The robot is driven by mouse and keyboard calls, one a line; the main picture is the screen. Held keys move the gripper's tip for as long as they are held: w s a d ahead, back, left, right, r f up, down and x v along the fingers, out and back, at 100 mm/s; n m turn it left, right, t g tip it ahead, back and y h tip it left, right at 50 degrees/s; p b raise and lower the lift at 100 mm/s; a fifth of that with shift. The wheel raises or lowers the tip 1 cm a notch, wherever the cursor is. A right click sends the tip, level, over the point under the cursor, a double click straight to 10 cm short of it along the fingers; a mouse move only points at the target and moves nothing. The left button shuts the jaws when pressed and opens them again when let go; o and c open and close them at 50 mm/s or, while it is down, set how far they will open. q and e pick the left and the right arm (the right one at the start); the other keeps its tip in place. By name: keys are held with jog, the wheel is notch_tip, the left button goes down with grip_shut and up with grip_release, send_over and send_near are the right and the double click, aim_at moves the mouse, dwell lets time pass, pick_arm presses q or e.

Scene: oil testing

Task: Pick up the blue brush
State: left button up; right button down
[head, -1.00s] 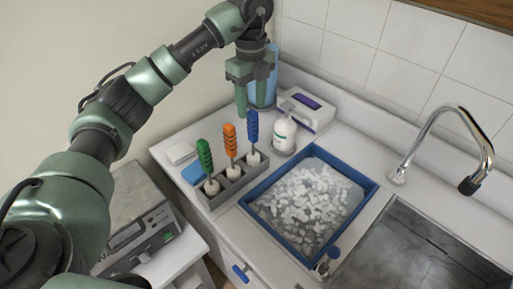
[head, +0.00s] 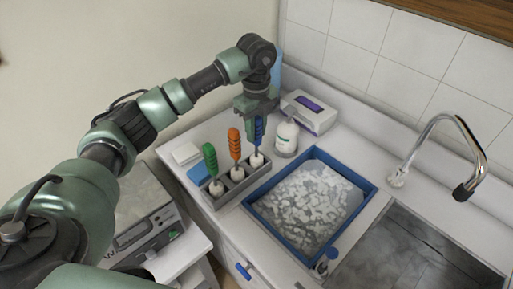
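The blue brush (head: 258,132) stands upright in the right-hand slot of a grey three-slot holder (head: 212,203) on the counter. The orange brush (head: 234,143) is in the middle slot and the green brush (head: 210,158) is in the left slot. My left gripper (head: 256,116) points down at the top of the blue brush, and its fingers overlap the upper handle. Its fingers are small and dark here, so I cannot tell whether they are closed on the handle. My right gripper is not in view.
A white bottle (head: 286,138) stands close to the right of the blue brush, with a white and purple box (head: 312,112) behind it. A blue tray (head: 262,224) with white pieces lies in front, beside the sink (head: 405,255) and faucet (head: 455,122). A balance (head: 150,238) is at lower left.

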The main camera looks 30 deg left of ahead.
pick_arm(q)
grip_shut()
jog(key=shift+r, duration=0.1)
